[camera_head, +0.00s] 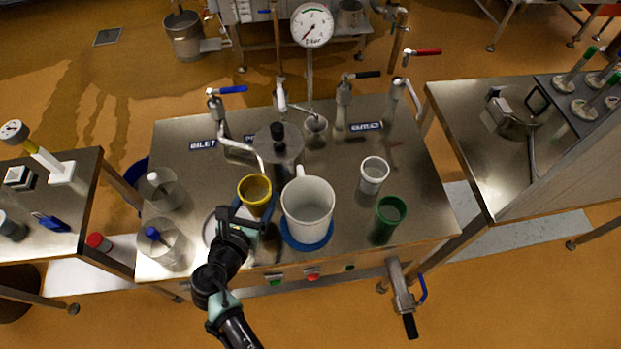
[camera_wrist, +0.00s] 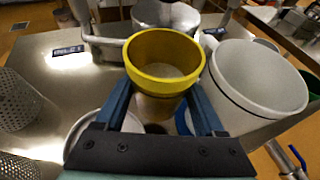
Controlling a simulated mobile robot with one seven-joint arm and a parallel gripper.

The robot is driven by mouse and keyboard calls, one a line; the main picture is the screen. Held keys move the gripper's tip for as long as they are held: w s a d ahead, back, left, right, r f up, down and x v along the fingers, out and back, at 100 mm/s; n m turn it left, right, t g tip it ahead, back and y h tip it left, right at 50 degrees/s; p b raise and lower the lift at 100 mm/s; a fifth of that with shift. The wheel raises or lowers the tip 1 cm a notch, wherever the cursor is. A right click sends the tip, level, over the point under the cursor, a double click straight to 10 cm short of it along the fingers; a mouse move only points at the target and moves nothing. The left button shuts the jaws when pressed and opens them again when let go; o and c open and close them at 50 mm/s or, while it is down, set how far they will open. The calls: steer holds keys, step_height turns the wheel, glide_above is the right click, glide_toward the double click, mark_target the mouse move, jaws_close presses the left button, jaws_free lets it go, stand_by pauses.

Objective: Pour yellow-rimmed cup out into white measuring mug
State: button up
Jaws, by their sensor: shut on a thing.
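The yellow-rimmed cup (camera_head: 255,189) is upright near the front of the steel table. In the wrist view the yellow-rimmed cup (camera_wrist: 164,62) stands between my fingers, and a pale content shows inside it. My gripper (camera_head: 242,217) is shut on the cup from the front; it also shows in the wrist view (camera_wrist: 164,100). The white measuring mug (camera_head: 308,212) stands upright just right of the cup on a blue round mat (camera_head: 307,245), its handle toward the back. In the wrist view the mug (camera_wrist: 258,80) is right beside the cup. Whether the cup's base touches the table is hidden.
A white cup (camera_head: 373,175) and a green cup (camera_head: 391,212) stand right of the mug. Two perforated moulds (camera_head: 166,191) stand at the left. A metal vessel (camera_head: 278,150), pipes and a dial gauge (camera_head: 312,25) are behind.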

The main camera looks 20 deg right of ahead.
mark_target(257, 184)
steer(key=shift+s+r, duration=0.1)
steer(key=shift+r, duration=0.25)
steer(key=s+d+r+m+t+y+p, duration=0.2)
steer(key=d+r+m+y+p, duration=0.1)
steer(key=r, duration=0.6)
steer(key=d+m+p, duration=0.1)
steer(key=m+p, duration=0.1)
steer(key=m, duration=0.1)
steer(key=shift+s+t+y, duration=0.2)
steer(key=shift+t+y, duration=0.2)
steer(key=shift+f+m+t+y+b, duration=0.55)
steer(key=shift+m+b, duration=0.45)
steer(key=shift+m, duration=0.2)
stand_by(1.1)
steer(key=shift+s+r+m+t, duration=0.1)
steer(key=shift+r+m+t, duration=0.3)
steer(key=shift+m, duration=0.2)
stand_by(0.6)
steer(key=shift+s+d+f+m+t+y, duration=0.1)
steer(key=shift+d+f+m+t+y, duration=0.25)
steer(key=shift+m, duration=0.35)
stand_by(0.4)
steer(key=shift+s+r+m+t+b, duration=0.1)
steer(key=shift+r+m+t+b, duration=0.25)
steer(key=shift+m, duration=0.25)
stand_by(0.4)
steer(key=shift+d+f+m+b, duration=0.2)
steer(key=shift+m+b, duration=0.1)
steer(key=shift+b, duration=0.15)
